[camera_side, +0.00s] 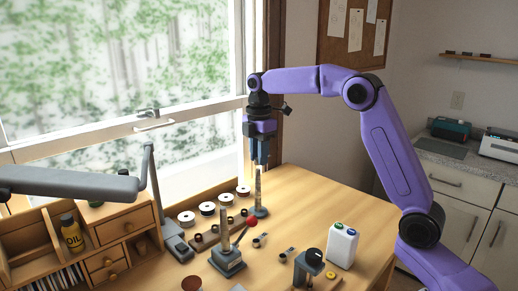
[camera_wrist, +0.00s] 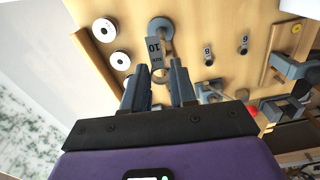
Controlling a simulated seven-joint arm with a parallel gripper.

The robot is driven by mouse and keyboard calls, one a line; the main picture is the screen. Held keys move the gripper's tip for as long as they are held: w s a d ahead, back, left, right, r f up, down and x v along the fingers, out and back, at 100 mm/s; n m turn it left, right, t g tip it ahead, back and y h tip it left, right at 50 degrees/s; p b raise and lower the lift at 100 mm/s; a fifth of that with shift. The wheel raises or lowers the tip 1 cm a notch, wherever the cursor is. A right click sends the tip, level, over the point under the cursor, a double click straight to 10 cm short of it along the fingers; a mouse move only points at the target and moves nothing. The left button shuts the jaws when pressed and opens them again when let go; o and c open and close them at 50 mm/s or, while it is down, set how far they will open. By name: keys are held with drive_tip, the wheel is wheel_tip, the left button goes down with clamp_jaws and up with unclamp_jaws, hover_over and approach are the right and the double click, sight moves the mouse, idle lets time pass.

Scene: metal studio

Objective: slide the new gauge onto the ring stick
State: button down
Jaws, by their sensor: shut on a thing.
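The ring stick (camera_side: 259,187) stands upright on a round grey base near the window end of the bench. Its round base (camera_wrist: 161,25) also shows in the wrist view. My gripper (camera_side: 260,164) points down over the top of the stick. In the wrist view, my gripper (camera_wrist: 158,68) is shut on a grey gauge (camera_wrist: 155,46) marked 10, between the dark fingers. The gauge lines up closely with the stick. I cannot tell whether its ring is around the stick; the fingers and the overlap hide this.
Two loose gauges (camera_side: 260,240) (camera_side: 287,254) lie on the bench. White discs (camera_side: 207,208) line the window side. A red-knobbed tool (camera_side: 228,261), a grey block tool (camera_side: 308,266) and a white bottle (camera_side: 342,246) stand nearer. The bench right of the stick is clear.

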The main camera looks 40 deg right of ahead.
drive_tip(key=shift+a+f, duration=0.15)
drive_tip(key=shift+a, duration=0.25)
idle(0.7)
drive_tip(key=shift+f, duration=0.9)
drive_tip(key=shift+f, duration=0.4)
drive_tip(key=shift+f, duration=0.55)
drive_tip(key=c, duration=0.8)
unclamp_jaws()
drive_tip(key=shift+r, duration=0.1)
drive_tip(key=shift+r, duration=0.15)
wheel_tip(320, 180, up, 12)
drive_tip(key=shift+f, duration=0.15)
